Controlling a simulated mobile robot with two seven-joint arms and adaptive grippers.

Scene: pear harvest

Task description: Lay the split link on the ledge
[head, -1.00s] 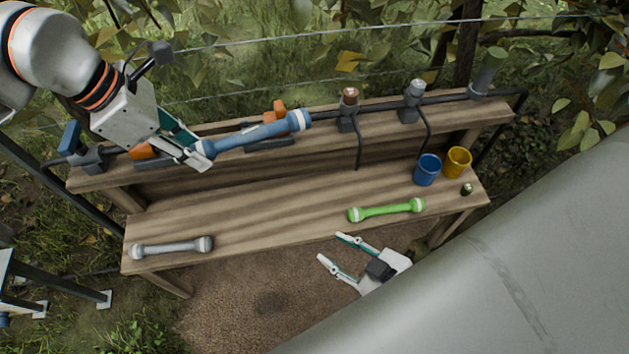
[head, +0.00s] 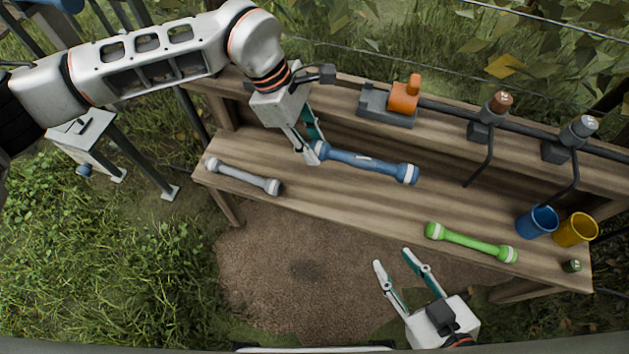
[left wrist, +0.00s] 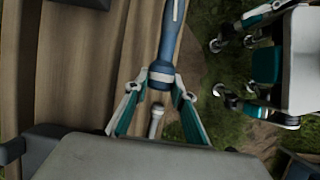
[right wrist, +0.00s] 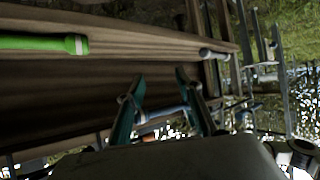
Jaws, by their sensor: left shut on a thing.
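My left gripper (head: 313,152) is shut on one end of a blue link (head: 365,165) with white bands and a pale mark at its middle. The link is held level above the lower wooden shelf (head: 330,205); whether it touches wood is unclear. It also shows in the left wrist view (left wrist: 170,35), its banded end between the fingers. A grey link (head: 243,176) lies on the lower shelf at left, and a green link (head: 470,242) lies at its right front edge. I cannot tell which link is split. My right gripper (head: 392,258) is open and empty before the shelf.
The upper shelf (head: 345,97) runs behind, with an orange clamp (head: 404,96), a brown-topped post (head: 495,105) and a grey-topped post (head: 580,130). A blue cup (head: 537,222), yellow cup (head: 576,230) and small dark green item (head: 571,265) stand at right.

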